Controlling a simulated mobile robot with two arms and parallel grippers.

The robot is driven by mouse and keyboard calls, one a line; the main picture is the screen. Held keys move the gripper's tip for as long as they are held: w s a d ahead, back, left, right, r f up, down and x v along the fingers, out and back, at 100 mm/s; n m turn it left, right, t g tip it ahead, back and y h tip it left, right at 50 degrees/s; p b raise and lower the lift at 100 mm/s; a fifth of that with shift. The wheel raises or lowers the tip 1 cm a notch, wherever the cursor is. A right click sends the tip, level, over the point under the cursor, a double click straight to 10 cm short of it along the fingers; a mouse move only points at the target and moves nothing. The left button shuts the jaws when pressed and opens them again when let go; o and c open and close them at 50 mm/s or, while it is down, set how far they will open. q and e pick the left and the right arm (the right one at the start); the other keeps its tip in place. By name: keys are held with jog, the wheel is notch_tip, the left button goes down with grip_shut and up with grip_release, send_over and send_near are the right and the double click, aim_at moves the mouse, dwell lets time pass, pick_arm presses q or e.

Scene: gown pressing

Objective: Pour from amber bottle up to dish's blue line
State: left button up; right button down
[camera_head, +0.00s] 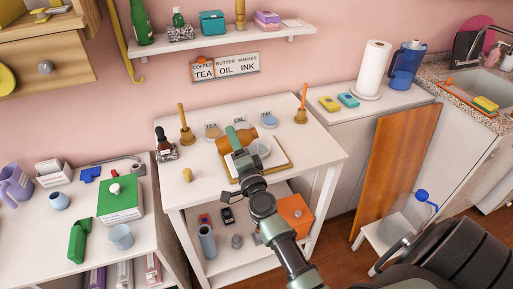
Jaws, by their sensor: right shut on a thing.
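My right gripper (234,139) comes in from the lower right over the middle table and is shut on an amber-brown rounded thing (222,147), which lies sideways across the fingers. The gripper hides part of it, so I cannot tell for sure that it is the amber bottle. A clear round dish (262,147) is just right of the gripper, at the tan-edged board (283,160). Its blue line and liquid level cannot be made out. A dark brown bottle (161,136) stands at the table's left back. My left gripper is not in view.
Small dishes with TEA, OIL and INK labels line the back, including a blue one (270,121). The table's front left (200,190) is clear. A green-topped box (120,197) stands on the left table.

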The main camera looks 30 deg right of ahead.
jog(key=shift+m, duration=0.4)
dwell(0.8)
